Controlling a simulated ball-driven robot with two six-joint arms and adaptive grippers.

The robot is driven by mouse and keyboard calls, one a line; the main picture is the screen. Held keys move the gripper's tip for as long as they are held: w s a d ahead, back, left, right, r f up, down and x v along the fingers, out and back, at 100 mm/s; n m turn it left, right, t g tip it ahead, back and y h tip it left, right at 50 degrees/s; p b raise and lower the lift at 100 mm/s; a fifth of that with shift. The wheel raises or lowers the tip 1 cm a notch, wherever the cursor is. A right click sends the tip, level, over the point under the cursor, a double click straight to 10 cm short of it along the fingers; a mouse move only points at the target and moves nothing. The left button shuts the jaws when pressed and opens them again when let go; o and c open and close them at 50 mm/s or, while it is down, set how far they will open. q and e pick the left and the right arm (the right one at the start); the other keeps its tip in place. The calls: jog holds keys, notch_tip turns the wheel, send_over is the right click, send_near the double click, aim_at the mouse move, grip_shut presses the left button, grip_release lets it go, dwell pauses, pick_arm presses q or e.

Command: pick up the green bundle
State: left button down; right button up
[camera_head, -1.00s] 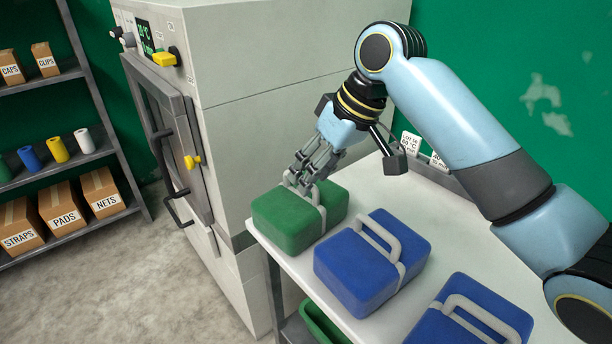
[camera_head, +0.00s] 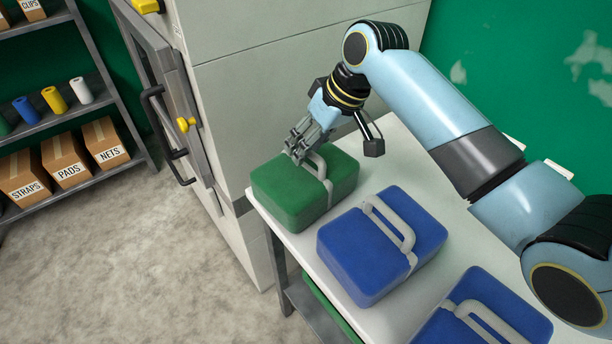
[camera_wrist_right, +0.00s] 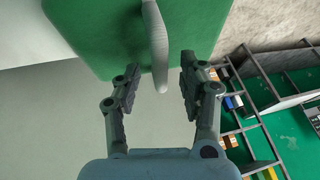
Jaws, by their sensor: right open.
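The green bundle (camera_head: 292,204) is a soft block with a grey strap and a raised grey handle (camera_head: 318,165). It sits at the far left end of the white table, beside the machine. In the right wrist view the green bundle (camera_wrist_right: 105,30) fills the top, and the grey handle (camera_wrist_right: 156,50) lies between the two open fingers (camera_wrist_right: 160,85), with gaps on both sides. My left gripper is not in view.
Two blue bundles, one in the middle (camera_head: 355,255) and one at the front (camera_head: 470,325), stand on the white table (camera_head: 290,240). The grey machine (camera_head: 270,80) rises close behind the green bundle. A shelf with boxes (camera_head: 65,160) stands at the left. The floor between is clear.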

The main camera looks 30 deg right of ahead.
jog(key=shift+x, duration=1)
jog(key=shift+r, duration=0.1)
grip_shut()
jog(key=shift+w, duration=0.1)
